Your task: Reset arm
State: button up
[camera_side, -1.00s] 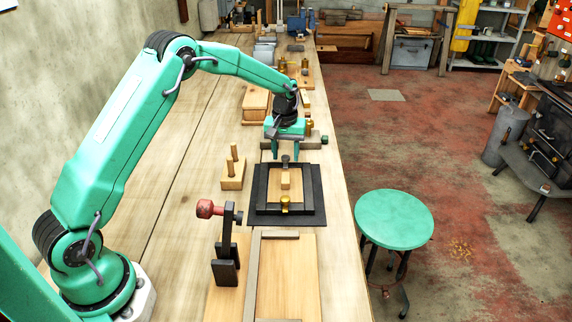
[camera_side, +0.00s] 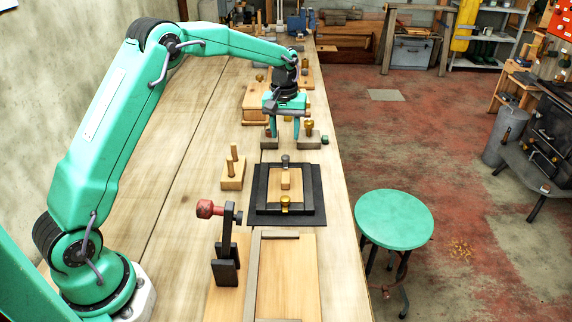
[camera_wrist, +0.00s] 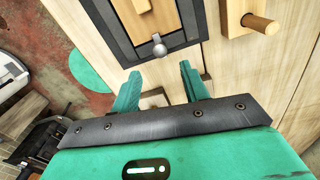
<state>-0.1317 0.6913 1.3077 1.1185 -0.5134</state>
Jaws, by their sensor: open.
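My gripper (camera_side: 286,128) is at the end of my green arm, above the workbench, just beyond the black square frame. Its two green fingers point down and stand apart, with nothing visible between them. In the wrist view my gripper (camera_wrist: 158,88) also shows its fingers spread over the bare wood and a small pale object (camera_wrist: 153,99). The frame's dark edge (camera_wrist: 196,22) also shows at the top of the wrist view.
A wooden block with two pegs (camera_side: 233,178) stands left of the frame. A clamp with a red knob (camera_side: 207,209) stands nearer the camera, beside a wooden board (camera_side: 287,275). A wooden box (camera_side: 254,103) is left of my gripper. A green stool (camera_side: 394,219) stands right of the bench.

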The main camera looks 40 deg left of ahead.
jog(key=shift+r, duration=0.15)
jog(key=s+d+r+m+t, duration=0.1)
jog(key=s+d+r+m, duration=0.1)
jog(key=s+r, duration=0.55)
jog(key=s+d+r+m+t, duration=0.2)
jog(key=s+d+r, duration=0.1)
jog(key=s+r, duration=0.45)
jog(key=s+d+f+m+t, duration=0.2)
jog(key=s+m, duration=0.1)
jog(key=s, duration=1.5)
jog(key=shift+s+d, duration=0.2)
jog(key=shift+s, duration=0.15)
jog(key=shift+f, duration=0.1)
dwell(1.0)
